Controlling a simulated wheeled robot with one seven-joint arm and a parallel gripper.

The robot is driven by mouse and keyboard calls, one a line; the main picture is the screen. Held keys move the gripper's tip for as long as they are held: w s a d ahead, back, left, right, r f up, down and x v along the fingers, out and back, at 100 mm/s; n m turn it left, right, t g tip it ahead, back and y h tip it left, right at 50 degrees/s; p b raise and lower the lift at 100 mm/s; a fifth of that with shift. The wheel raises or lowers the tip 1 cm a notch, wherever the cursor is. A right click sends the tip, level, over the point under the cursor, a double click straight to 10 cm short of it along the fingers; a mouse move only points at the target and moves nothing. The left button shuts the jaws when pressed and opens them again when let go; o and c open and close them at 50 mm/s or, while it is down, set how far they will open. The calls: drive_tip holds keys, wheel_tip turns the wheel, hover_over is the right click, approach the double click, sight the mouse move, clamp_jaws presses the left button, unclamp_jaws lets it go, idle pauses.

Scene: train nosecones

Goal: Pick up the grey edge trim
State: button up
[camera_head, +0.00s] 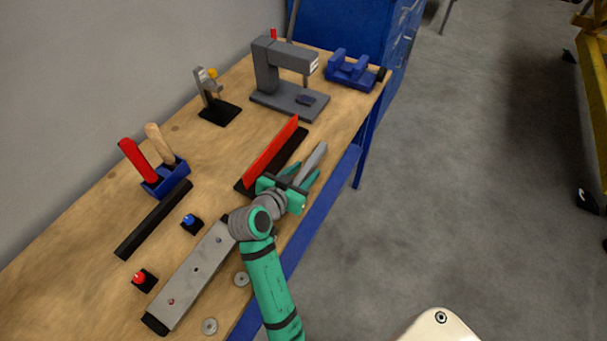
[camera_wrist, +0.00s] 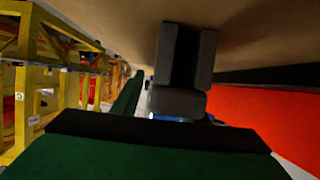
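The grey edge trim (camera_head: 314,160) is a slim grey bar near the bench's right edge, pointing away from me. In the wrist view a dark grey channel-shaped piece (camera_wrist: 184,75), which looks like the trim, is straight ahead against the bench top. My gripper (camera_head: 303,178) is at the near end of the trim, with its green fingers spread on either side. In the wrist view one green finger stands left of the grey piece with a gap. The other finger is not clear there. The trim's near end is hidden by my gripper in the head view.
A red strip on a black base (camera_head: 270,158) stands close left of my gripper; its red face (camera_wrist: 275,122) fills the wrist view's right. A long grey plate (camera_head: 193,272) lies nearer. A grey press (camera_head: 285,85) and blue vise (camera_head: 350,70) stand at the far end.

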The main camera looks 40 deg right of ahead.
clamp_jaws()
drive_tip(key=shift+r, duration=0.1)
